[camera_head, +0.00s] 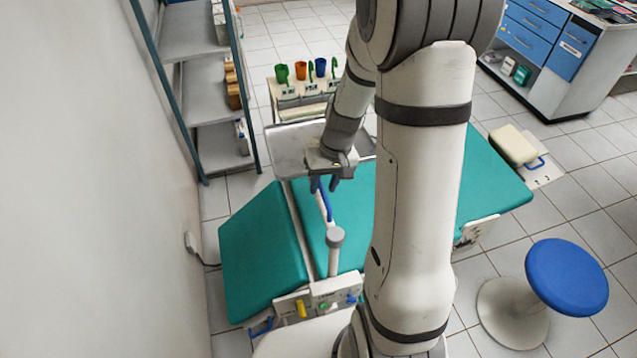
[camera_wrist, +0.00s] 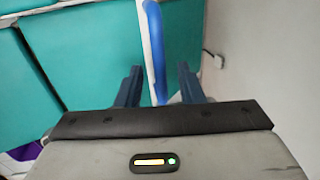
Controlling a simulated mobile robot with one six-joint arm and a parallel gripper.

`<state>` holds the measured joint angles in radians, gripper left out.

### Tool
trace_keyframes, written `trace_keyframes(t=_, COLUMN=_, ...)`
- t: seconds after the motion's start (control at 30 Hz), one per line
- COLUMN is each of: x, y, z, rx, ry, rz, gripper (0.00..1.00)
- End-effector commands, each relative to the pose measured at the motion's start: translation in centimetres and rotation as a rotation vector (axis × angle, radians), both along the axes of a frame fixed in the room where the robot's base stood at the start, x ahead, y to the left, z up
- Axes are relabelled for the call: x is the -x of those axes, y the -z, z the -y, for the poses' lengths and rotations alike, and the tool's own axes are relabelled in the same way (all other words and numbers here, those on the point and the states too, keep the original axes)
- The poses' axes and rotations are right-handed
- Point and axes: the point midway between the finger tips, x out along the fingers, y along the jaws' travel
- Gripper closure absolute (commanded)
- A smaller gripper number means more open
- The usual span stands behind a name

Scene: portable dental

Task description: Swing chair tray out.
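The chair tray (camera_head: 288,150) is a flat grey metal tray over the far part of the teal dental chair (camera_head: 262,250). My wrist and arm hide part of it. A blue handle bar (camera_head: 326,205) shows just below my gripper (camera_head: 324,186), beside a pale upright post (camera_head: 334,258). In the wrist view, the blue handle (camera_wrist: 154,45) runs between the two dark fingers of my gripper (camera_wrist: 158,78). The fingers are apart, with a gap visible on both sides of the handle.
A grey shelf rack (camera_head: 200,92) stands along the left wall. A small cart (camera_head: 290,95) with coloured cups is behind the tray. A blue stool (camera_head: 566,277) and blue-drawer cabinet (camera_head: 540,40) are at right. Tiled floor between them is mostly clear.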

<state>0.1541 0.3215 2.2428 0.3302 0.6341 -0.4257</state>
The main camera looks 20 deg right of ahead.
Motion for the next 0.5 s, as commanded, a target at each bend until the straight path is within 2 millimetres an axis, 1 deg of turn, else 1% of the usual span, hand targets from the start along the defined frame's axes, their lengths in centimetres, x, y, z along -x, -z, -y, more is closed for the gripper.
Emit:
trace_keyframes(t=0.07, x=0.00, y=-0.02, z=0.02, rx=0.000, ry=0.000, rz=0.000, gripper=0.66)
trace_keyframes(t=0.4, x=0.00, y=-0.04, z=0.06, rx=0.000, ry=0.001, rz=0.000, gripper=0.94)
trace_keyframes(t=0.5, x=0.00, y=-0.04, z=0.07, rx=0.000, ry=0.001, rz=0.000, gripper=1.00)
